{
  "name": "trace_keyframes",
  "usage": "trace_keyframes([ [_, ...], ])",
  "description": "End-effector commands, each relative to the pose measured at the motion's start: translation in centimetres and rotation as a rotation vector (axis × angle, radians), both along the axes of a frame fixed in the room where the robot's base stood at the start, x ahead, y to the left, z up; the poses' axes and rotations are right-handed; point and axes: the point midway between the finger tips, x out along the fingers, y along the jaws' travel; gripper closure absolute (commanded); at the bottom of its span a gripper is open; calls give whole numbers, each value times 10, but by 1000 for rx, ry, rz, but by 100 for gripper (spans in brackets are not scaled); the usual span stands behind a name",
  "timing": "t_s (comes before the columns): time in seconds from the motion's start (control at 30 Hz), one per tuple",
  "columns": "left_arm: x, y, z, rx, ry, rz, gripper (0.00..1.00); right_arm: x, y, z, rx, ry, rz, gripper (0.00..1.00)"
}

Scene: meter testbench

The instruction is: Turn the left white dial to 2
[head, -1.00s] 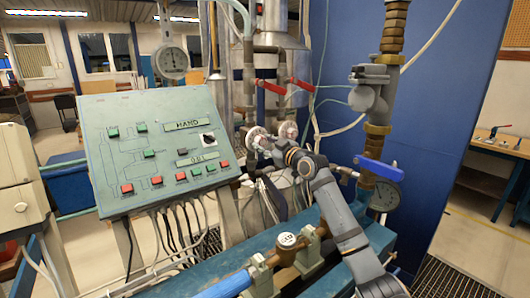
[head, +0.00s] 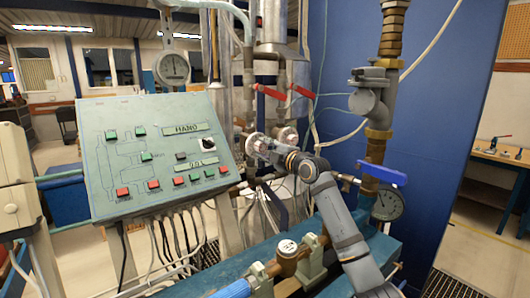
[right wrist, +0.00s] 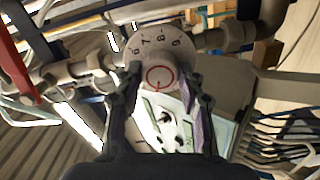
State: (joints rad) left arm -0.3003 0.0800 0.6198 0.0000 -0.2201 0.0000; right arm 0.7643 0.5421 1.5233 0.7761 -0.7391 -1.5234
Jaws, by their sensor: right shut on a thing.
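The left white dial (head: 253,142) faces me on the pipework right of the sloped panel. My right gripper (head: 264,150) is at this dial, partly covering it. In the right wrist view the dial (right wrist: 161,52) shows numerals 6, 7, 8 and 9 along its upper rim, and a red ring with a short red mark at its centre. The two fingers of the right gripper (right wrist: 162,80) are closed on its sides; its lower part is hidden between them. A second white dial (head: 286,136) sits just to the right. My left gripper is not in view.
The sloped control panel (head: 110,180) stands close on the left. Red-handled valves (head: 270,92) are above the dials. A blue-handled valve (head: 382,172) and a round gauge (head: 388,204) are on the right. Pipes and cables crowd the space around the dials.

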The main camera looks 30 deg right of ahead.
Motion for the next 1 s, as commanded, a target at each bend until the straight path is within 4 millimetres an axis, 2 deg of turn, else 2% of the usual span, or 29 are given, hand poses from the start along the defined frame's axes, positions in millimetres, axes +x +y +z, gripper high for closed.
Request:
trace_keyframes([
  [0.4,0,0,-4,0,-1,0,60,0,0,-2,-156,-19,1,93],
  [0.9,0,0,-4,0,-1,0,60,0,0,-2,-172,-19,1,93],
  [0.93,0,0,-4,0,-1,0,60,0,0,-2,-171,-19,1,60],
  [1.0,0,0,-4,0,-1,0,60,0,0,-2,-171,-19,1,51],
])
